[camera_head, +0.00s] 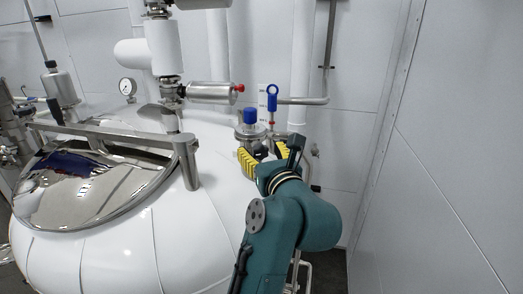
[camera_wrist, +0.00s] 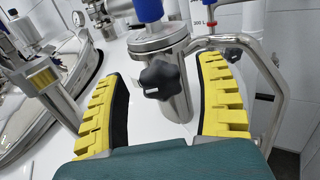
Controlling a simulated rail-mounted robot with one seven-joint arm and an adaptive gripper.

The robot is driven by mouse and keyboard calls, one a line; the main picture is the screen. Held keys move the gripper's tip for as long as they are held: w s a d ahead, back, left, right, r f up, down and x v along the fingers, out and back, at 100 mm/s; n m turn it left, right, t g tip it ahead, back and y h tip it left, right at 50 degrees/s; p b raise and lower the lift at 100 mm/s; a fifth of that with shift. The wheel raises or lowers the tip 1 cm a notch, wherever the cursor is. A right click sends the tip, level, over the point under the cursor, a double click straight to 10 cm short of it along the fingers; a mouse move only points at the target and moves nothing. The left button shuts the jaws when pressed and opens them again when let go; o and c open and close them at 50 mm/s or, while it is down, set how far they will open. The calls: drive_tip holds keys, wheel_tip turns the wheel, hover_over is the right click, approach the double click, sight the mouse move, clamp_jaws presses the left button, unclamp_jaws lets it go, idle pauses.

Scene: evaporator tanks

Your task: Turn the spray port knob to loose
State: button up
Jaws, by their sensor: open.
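The spray port knob is a black star-shaped knob (camera_wrist: 162,75) on the front of a metal port fitting (camera_wrist: 178,103), near the middle of the wrist view. In the head view the fitting (camera_head: 251,130) stands on the tank's right side with a blue cap (camera_head: 250,115) on top; the knob is mostly hidden there. My gripper (camera_wrist: 163,75) is open, with its yellow fingers to the left and right of the knob, apart from it. In the head view my gripper (camera_head: 262,158) is in front of the fitting.
A bent metal pipe (camera_wrist: 268,75) runs just right of the right finger. A white wall (camera_head: 450,150) stands at the right.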

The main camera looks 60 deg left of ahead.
drive_tip(key=shift+c, duration=0.3)
drive_tip(key=c, duration=1.1)
